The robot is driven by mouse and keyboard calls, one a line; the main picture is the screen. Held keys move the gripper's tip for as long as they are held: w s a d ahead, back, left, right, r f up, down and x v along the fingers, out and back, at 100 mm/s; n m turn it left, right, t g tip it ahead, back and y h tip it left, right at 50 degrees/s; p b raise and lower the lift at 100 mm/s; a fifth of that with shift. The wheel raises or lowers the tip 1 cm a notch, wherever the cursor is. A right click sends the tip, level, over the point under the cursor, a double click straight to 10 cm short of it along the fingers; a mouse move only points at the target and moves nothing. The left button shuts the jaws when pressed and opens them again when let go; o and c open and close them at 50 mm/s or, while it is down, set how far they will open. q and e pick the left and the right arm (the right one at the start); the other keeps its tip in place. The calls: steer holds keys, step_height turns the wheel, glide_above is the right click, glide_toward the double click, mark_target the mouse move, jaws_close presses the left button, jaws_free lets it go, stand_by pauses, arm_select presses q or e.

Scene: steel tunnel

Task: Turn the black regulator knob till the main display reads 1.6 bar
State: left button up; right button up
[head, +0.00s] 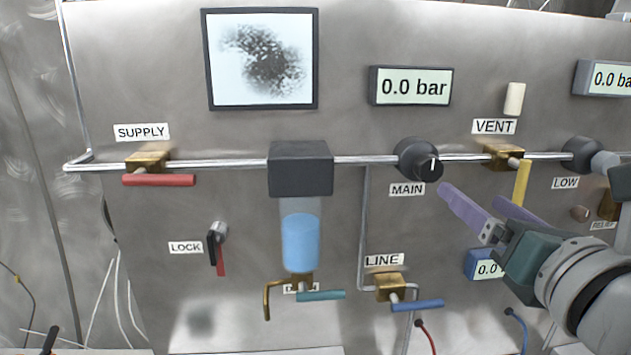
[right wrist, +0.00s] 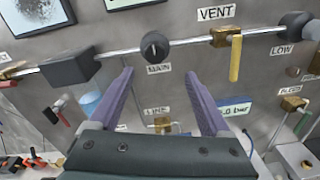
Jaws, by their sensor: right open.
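The knob also shows in the right wrist view (right wrist: 155,46), beyond the fingertips. The main display (head: 411,86) above it reads 0.0 bar. My right gripper (head: 472,193) is open and empty, with purple fingers, just right of and below the knob, not touching it. In the right wrist view its fingers (right wrist: 158,88) stand wide apart. My left gripper is not in view.
The SUPPLY valve (head: 160,179) has a red handle lying along the pipe. The yellow VENT handle (head: 521,184) hangs down close to my right gripper. The LOW knob (head: 581,154) is further right. A filter bowl (head: 300,242) with blue liquid and the blue LINE handle (head: 417,305) are lower.

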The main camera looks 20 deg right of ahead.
mark_target(432, 170)
steer(key=shift+n+y, duration=0.3)
steer(key=shift+n, duration=0.2)
steer(key=x, duration=1)
steer(key=shift+w+a+r+p, duration=0.1)
steer(key=shift+w+a+p, duration=0.2)
steer(key=shift+p, duration=0.1)
jaws_close()
